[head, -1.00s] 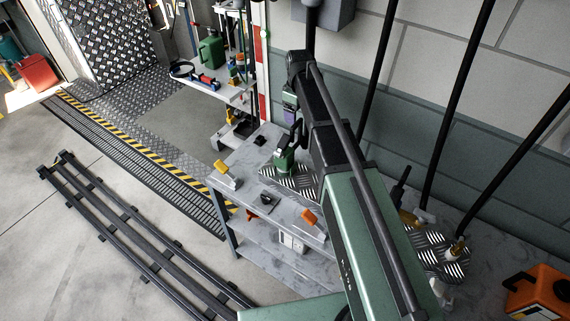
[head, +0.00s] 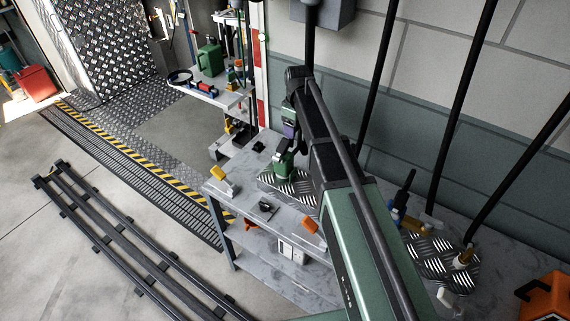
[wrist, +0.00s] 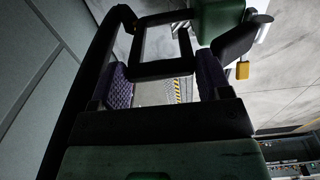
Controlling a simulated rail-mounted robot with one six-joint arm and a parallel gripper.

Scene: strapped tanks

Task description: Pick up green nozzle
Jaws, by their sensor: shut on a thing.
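The green nozzle (head: 283,163) has a green body with black parts and is upright at the diamond-plate block (head: 284,183) on the bench; I cannot tell whether it touches the plate. My gripper (head: 290,130) is above it, with purple pads. In the wrist view, my gripper (wrist: 163,82) has its pads on either side of a black square loop (wrist: 160,70), which appears to be the nozzle's handle. The green body (wrist: 218,22) shows beyond it at the top. The exact contact is dark and partly hidden.
The grey bench (head: 245,180) also holds a yellow-topped item (head: 220,174), a small black item (head: 266,207) and an orange-topped item (head: 310,224). A shelf (head: 225,98) with a green can stands behind. Black slanted poles and an orange can (head: 545,300) are at right.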

